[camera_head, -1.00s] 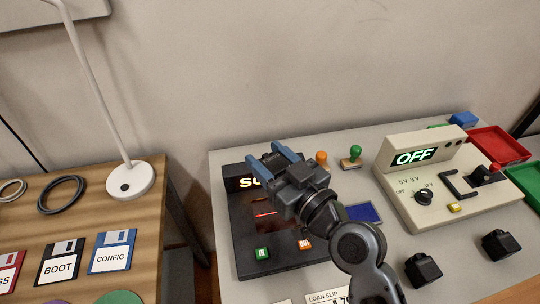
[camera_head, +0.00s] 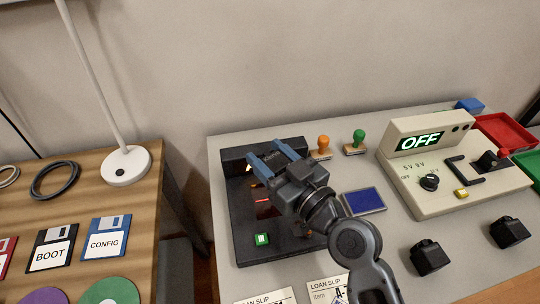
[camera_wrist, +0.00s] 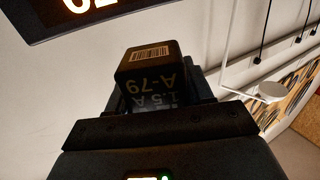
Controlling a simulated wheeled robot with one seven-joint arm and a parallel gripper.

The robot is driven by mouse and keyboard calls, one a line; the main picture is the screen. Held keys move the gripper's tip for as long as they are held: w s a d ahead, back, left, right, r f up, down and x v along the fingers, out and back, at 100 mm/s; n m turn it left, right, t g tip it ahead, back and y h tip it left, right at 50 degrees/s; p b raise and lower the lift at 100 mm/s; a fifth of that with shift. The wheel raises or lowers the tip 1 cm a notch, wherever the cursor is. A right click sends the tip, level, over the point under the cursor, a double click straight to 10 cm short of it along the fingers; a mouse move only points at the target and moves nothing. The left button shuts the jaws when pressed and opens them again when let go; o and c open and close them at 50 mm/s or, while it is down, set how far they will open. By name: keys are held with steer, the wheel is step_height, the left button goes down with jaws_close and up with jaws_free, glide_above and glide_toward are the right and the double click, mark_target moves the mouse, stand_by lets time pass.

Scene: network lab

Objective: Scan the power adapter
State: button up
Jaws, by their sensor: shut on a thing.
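My gripper (camera_head: 268,158) is over the black scanner (camera_head: 240,222), with its two blue fingers pointing to the scanner's back. It is shut on a black power adapter (camera_wrist: 152,88). In the wrist view the adapter shows the print "A-79" and "1.5 A", upside down, and a barcode label (camera_wrist: 150,54) on its end face. In the head view the adapter is hidden by my gripper. The scanner has a lit red line, a green button (camera_head: 262,239) and a display mostly covered by my gripper. Part of a lit orange display (camera_wrist: 85,8) shows in the wrist view.
A cream power tester (camera_head: 420,187) reading "OFF" stands at right, with two black adapters (camera_head: 430,257) (camera_head: 509,232) in front. Two stamps (camera_head: 355,145), a blue pad (camera_head: 363,201) and loan slips (camera_head: 265,298) lie near the scanner. A side table at left holds floppy disks (camera_head: 104,240) and a lamp (camera_head: 126,166).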

steer(key=shift+r+p, duration=1.7)
steer(key=shift+r, duration=1.25)
